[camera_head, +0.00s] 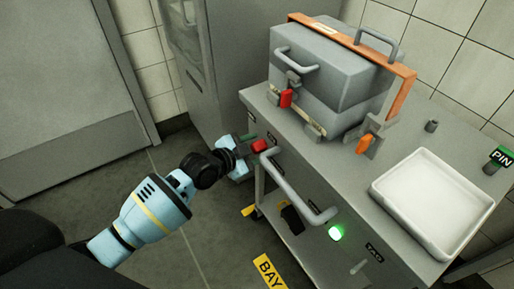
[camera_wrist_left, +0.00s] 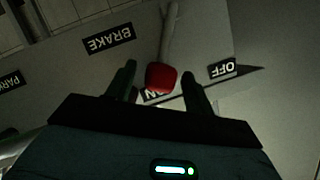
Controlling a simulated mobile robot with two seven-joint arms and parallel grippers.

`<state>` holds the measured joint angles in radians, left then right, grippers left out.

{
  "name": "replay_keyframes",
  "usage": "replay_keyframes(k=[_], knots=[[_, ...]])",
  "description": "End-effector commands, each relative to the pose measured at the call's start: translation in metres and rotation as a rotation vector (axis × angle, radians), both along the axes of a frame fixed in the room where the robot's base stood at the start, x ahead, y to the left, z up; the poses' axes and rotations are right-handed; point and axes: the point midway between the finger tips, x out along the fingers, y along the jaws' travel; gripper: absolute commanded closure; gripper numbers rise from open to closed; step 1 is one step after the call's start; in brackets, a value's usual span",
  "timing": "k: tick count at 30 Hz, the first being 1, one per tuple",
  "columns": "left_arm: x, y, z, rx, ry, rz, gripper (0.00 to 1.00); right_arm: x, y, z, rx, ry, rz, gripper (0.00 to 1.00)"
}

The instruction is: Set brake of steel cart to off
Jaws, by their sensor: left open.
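The steel cart (camera_head: 318,246) stands at the right in the head view. Its brake lever has a red knob (camera_head: 259,146) at the cart's left end; the knob also shows in the left wrist view (camera_wrist_left: 162,78) on a pale shaft. A BRAKE label (camera_wrist_left: 109,39) is at its left and an OFF label (camera_wrist_left: 222,69) at its right. The knob partly covers another label, seemingly ON. My left gripper (camera_head: 247,149) is open, its fingers (camera_wrist_left: 160,82) on either side of the knob in the wrist view. Contact cannot be told. My right gripper is not in view.
On the cart are a grey lidded box (camera_head: 330,75) with red and orange latches, a white tray (camera_head: 432,200) and a PIN-labelled piece (camera_head: 500,157). Floor at left is clear.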

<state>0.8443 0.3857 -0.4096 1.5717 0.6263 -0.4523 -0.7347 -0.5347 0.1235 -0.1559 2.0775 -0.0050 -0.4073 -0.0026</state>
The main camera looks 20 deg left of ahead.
Motion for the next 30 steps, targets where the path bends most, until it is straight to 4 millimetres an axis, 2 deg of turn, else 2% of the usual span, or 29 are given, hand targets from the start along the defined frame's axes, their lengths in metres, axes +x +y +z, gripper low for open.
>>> replay_keyframes(k=[11,23,30], knots=[[0.0053,-0.0029,-0.0018,0.0,0.0,0.0,0.47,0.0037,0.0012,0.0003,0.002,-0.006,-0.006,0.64],[0.005,-0.0027,-0.0019,0.0,0.0,0.0,0.98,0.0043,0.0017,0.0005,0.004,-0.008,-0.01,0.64],[0.005,-0.0025,-0.0015,-0.003,0.003,0.0,1.0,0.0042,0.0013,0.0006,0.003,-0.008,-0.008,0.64]])
